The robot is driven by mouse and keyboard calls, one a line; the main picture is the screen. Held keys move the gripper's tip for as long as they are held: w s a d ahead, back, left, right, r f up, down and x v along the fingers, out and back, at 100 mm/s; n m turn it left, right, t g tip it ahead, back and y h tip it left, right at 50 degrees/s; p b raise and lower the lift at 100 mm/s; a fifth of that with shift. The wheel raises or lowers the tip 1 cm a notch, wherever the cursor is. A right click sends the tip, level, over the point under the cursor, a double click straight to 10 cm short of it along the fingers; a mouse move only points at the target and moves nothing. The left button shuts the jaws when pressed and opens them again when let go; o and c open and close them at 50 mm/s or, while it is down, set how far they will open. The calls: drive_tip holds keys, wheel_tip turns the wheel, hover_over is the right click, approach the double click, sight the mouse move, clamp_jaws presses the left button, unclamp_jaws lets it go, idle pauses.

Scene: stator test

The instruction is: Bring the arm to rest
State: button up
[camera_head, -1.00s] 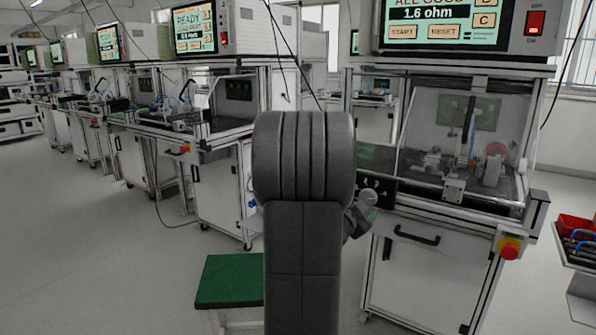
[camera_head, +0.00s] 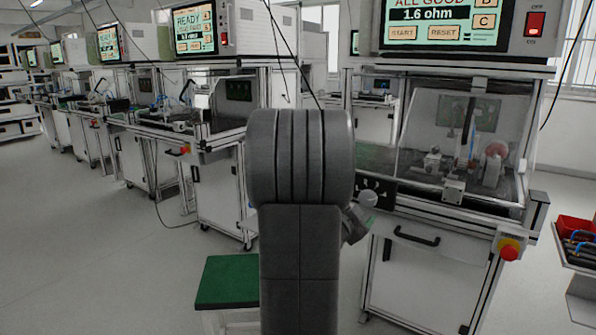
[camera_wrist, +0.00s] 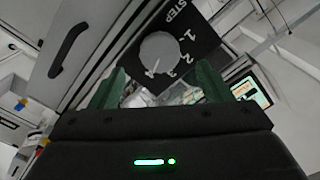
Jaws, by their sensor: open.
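My arm (camera_head: 300,240) stands upright in the middle of the head view and hides most of my gripper there. In the wrist view my gripper (camera_wrist: 160,88) is open, with a green finger on each side and nothing held between them. Beyond the fingers is a round grey dial (camera_wrist: 160,58) on a black panel (camera_wrist: 196,30) marked STEP and 1, 2, 3. The dial also shows in the head view (camera_head: 368,198), just right of my arm. The fingers appear apart from the dial.
A test bench (camera_head: 425,275) with a clear-windowed enclosure (camera_head: 480,110) stands at right, with a red emergency button (camera_head: 509,250) on its front. A green-topped stool (camera_head: 228,281) is left of my arm. A red bin (camera_head: 574,229) is at far right. Floor at left is clear.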

drive_tip(key=x, duration=0.5)
drive_tip(key=shift+w+d, duration=0.1)
drive_tip(key=shift+d, duration=0.05)
drive_tip(key=shift+r+n+p, duration=0.3)
drive_tip(key=shift+n+p, duration=0.7)
drive_tip(key=shift+p, duration=0.05)
drive_tip(key=n+p, duration=0.1)
drive_tip(key=n, duration=0.1)
drive_tip(key=n+p, duration=0.2)
drive_tip(key=shift+a, duration=0.25)
drive_tip(key=n+p, duration=0.3)
drive_tip(key=shift+p, duration=0.35)
approach(367, 198)
drive_tip(key=v, duration=0.4)
drive_tip(key=shift+a+f, duration=0.2)
drive_tip(key=shift+f, duration=0.05)
